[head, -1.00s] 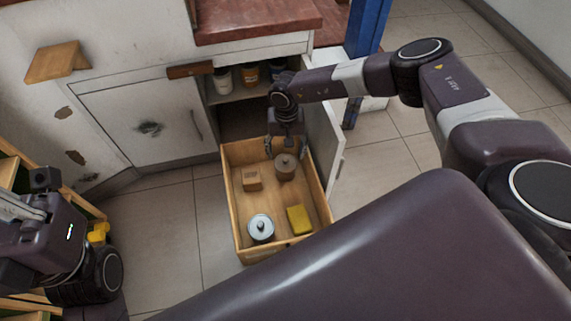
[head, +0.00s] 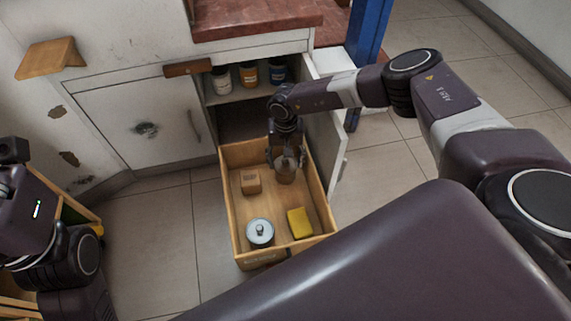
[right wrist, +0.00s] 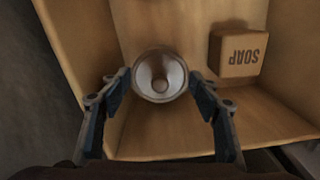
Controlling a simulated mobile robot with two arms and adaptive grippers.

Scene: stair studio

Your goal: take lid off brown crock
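The brown crock (head: 286,175) stands in the wooden drawer box, near its back right. In the right wrist view its round lid (right wrist: 160,76) with a knob in the middle shows from above, between my fingers. My right gripper (head: 286,162) is over the crock with its fingers spread on either side of the lid. In the right wrist view the right gripper (right wrist: 160,88) is open, with small gaps between the pads and the lid. My left gripper is outside the head view; only part of my left arm shows at the left edge.
The drawer (head: 236,230) also holds a soap box (head: 250,182), a grey lidded pot (head: 260,233) and a yellow sponge (head: 299,223). Several jars (head: 248,75) stand on the cabinet shelf behind. An open cabinet door (head: 337,140) stands close to the right of the drawer.

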